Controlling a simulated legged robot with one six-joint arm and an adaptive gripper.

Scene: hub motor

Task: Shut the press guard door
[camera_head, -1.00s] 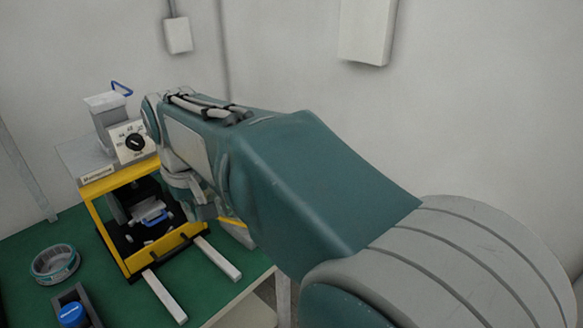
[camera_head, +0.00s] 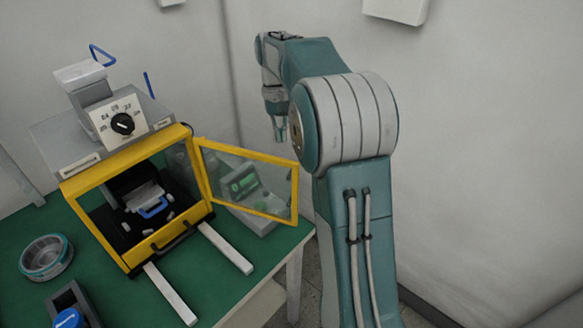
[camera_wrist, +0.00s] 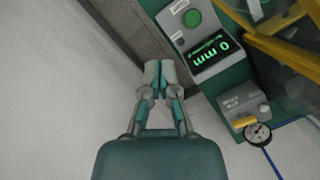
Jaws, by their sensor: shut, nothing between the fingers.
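The press (camera_head: 118,138) stands on the green table, with a yellow-framed front opening. Its guard door (camera_head: 248,213), a clear panel in a yellow frame, is hinged at the opening's right edge and stands open, swung out to the right. My gripper (camera_head: 281,136) is in the air right of the press, above and beyond the door's free edge, apart from it. In the wrist view my gripper (camera_wrist: 160,66) has its fingertips together with nothing between them. Part of a yellow frame (camera_wrist: 285,52) shows at the upper right there.
A grey box with a green display (camera_head: 243,186) sits behind the door and reads 0 mm in the wrist view (camera_wrist: 215,52). Two pale rails (camera_head: 226,248) stick out in front of the press. A round tray (camera_head: 46,258) and a blue-topped part (camera_head: 68,318) lie at left.

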